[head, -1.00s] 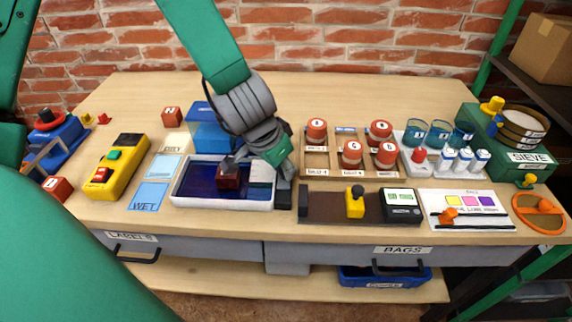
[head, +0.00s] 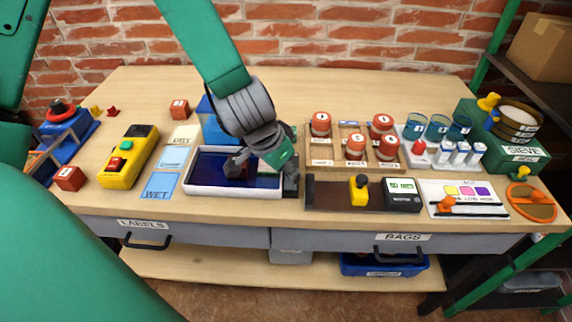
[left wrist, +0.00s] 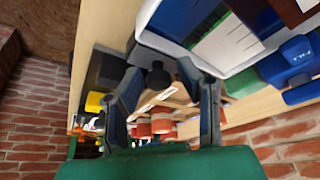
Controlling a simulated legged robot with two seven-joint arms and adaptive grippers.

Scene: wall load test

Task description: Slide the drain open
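The white-rimmed tray (head: 232,190) holds a dark blue surface and sits on the bench left of centre. My left gripper (head: 264,172) is over its right end with its fingers spread. In the left wrist view the gripper (left wrist: 163,105) is open, and a black knob (left wrist: 157,76) shows between its fingers, just outside the tray's rim (left wrist: 160,42). I cannot tell whether the fingers touch the knob. The knob may be the drain's handle; the gripper mostly hides that end in the head view. My right gripper is not in view.
A dark rail with a yellow knob (head: 360,188) and a black display box (head: 401,194) stand right of the tray. A rack of red-topped jars (head: 356,147) is behind them. A blue box (head: 212,128) is behind the tray. A yellow control box (head: 128,160) is left.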

